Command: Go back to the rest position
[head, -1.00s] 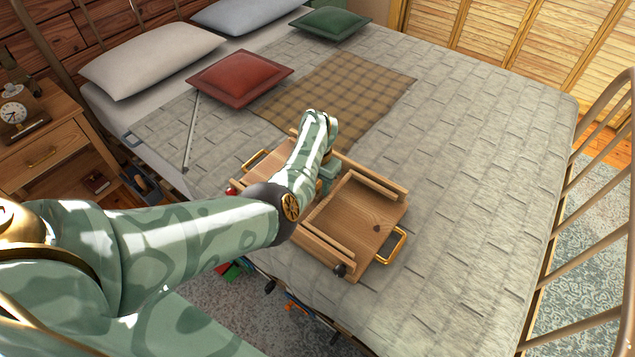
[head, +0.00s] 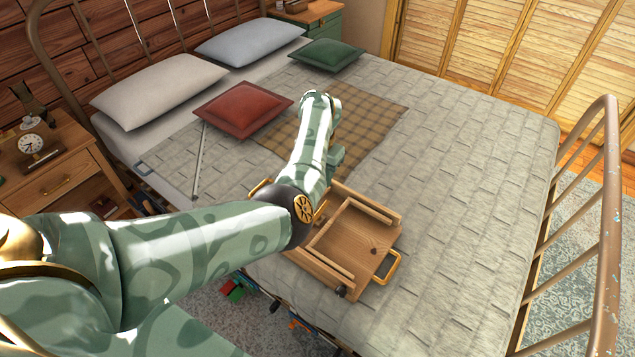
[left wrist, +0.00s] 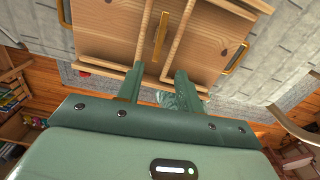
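My left arm reaches in from the left in the head view, over the bed. Its gripper (head: 337,157) is partly hidden behind the forearm and wrist, above the far side of a wooden case (head: 357,237) with brass handles. In the left wrist view the two green fingers (left wrist: 158,84) are apart with no object between them. Whether the fingertips touch the case is not clear. My right gripper is in no view.
The case lies on the grey quilt (head: 460,190) near the bed's near edge. A red cushion (head: 241,108) and plaid blanket (head: 375,122) lie beyond. A metal footboard (head: 606,220) stands right; a nightstand (head: 60,165) with a clock stands left. The quilt's right side is clear.

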